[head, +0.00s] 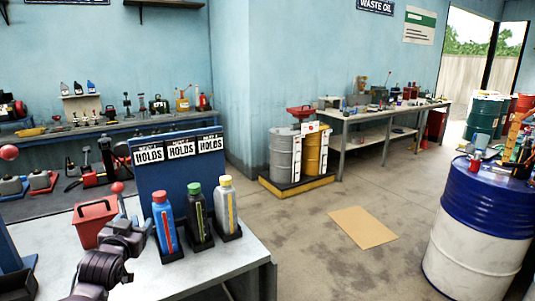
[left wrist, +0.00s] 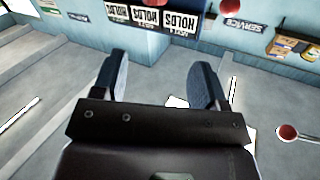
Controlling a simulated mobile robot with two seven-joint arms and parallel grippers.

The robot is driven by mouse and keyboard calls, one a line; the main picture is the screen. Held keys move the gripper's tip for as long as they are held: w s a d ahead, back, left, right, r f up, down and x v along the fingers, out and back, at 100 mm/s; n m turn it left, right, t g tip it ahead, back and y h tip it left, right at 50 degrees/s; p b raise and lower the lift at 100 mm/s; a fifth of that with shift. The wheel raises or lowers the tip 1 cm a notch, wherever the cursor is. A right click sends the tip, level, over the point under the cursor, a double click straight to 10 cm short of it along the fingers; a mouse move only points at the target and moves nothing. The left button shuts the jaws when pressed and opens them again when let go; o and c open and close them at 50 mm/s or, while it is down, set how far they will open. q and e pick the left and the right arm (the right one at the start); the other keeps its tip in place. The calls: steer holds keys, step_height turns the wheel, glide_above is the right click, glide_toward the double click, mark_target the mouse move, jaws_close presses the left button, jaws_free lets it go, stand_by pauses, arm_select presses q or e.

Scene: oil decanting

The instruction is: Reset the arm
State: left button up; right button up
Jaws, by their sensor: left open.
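My left arm comes in from the lower left of the head view. Its gripper (head: 130,232) is over the grey table, left of the bottles and near a red box (head: 92,224). In the left wrist view the two dark fingers (left wrist: 160,82) are spread apart with nothing held between them. A blue bottle with a red cap (head: 165,224), a black bottle with a green cap (head: 198,215) and a grey bottle with a yellow cap (head: 225,208) stand upright in dark holders. My right gripper is out of view.
A blue board (head: 162,178) with three "HOLDS" signs stands behind the bottles. The grey table's (head: 222,262) front right is bare. Two drums (head: 284,155) stand on a pallet farther back. A blue-and-white drum (head: 478,235) is at right. Floor is open between.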

arm_select(q)
steer(key=s+d+f+g, duration=0.3)
steer(key=s+f, duration=1.1)
steer(key=s, duration=0.3)
steer(key=s+d+f+g+h, duration=0.1)
steer(key=s+d+f+g, duration=0.1)
steer(key=s+f, duration=1.1)
steer(key=s+d, duration=0.1)
steer(key=s, duration=0.3)
steer(key=shift+s+d+f+n+g, duration=0.3)
steer(key=shift+d+f+g, duration=0.1)
